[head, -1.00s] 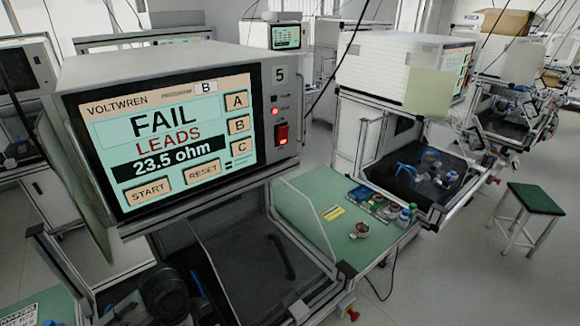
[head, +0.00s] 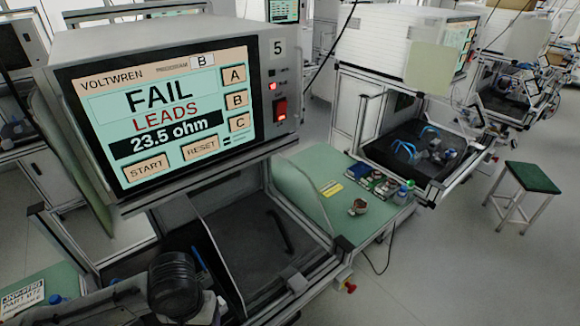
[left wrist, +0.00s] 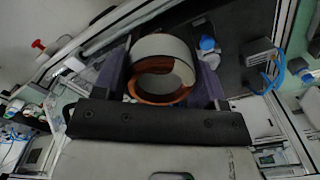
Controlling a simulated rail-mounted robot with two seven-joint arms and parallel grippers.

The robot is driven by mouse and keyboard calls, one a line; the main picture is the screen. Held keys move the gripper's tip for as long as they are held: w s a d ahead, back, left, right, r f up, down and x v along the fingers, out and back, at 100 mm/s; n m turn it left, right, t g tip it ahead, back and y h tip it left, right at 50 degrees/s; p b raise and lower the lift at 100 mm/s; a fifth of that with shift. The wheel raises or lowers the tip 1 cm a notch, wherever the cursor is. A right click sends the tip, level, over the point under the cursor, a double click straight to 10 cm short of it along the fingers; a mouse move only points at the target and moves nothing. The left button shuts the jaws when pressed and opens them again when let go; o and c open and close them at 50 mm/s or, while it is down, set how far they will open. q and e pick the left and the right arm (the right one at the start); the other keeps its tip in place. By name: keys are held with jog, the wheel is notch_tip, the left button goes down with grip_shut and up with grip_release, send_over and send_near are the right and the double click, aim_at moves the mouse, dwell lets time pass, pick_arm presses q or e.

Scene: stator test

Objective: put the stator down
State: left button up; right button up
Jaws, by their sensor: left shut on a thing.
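The stator (left wrist: 185,50) is a pale ring with copper windings inside. In the left wrist view it sits between the two purplish fingers of my left gripper (left wrist: 162,62), which is shut on it. A dark surface lies behind it; whether it touches anything below cannot be told. In the head view, a dark part of my left arm (head: 175,285) shows at the bottom, in front of the tester's bay (head: 240,240); the fingers and the stator are not clearly visible there. My right gripper is in neither view.
The tester screen (head: 165,120) reads FAIL, LEADS, 23.5 ohm. Right of the bay, a green bench (head: 300,190) holds a small brownish round part (head: 358,207) and several small items. Another dark bay (head: 400,140) with blue leads stands beyond. A green stool (head: 533,177) is at right.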

pick_arm(q)
jog(key=w+a+r, duration=0.1)
jog(key=w+r, duration=0.3)
jog(key=r, duration=0.4)
jog(key=s+r+p, duration=0.4)
jog(key=r+p, duration=0.7)
jog(key=p, duration=0.1)
jog(key=s+r+p, duration=0.4)
jog(key=r+p, duration=0.7)
jog(key=p, duration=0.2)
jog(key=shift+s+r, duration=0.3)
jog(key=shift+s, duration=0.05)
jog(key=shift+a, duration=0.2)
